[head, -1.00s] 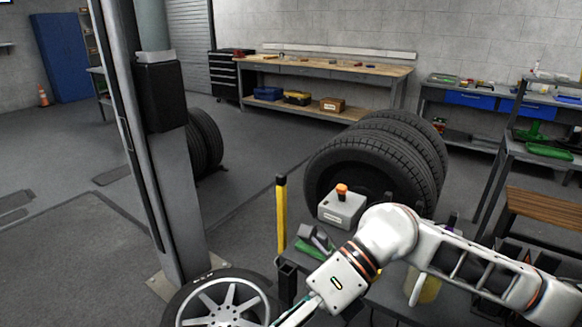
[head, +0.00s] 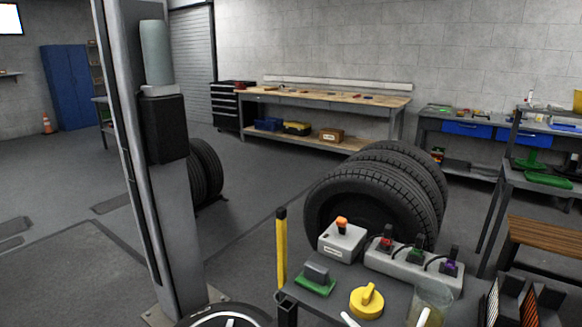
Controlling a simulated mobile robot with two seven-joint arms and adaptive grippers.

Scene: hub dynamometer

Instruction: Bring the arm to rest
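Neither of my arms nor grippers shows in the head view now. The cart top (head: 390,285) at the lower right is in plain sight. On it stand a grey box with an orange knob (head: 342,240), a grey block on a green base (head: 315,279), a yellow round piece with a grip (head: 367,300) and a power strip (head: 412,270) with red, green and purple plugs. A clear container (head: 433,297) stands at the cart's right. The wheel (head: 222,316) is cut off by the bottom edge.
A grey post (head: 170,215) rises at the left, and a yellow upright (head: 281,248) stands at the cart's left corner. Big tyres (head: 370,195) stand behind the cart. A wooden-topped workbench (head: 325,97) is along the wall. Open floor (head: 70,215) lies at the left.

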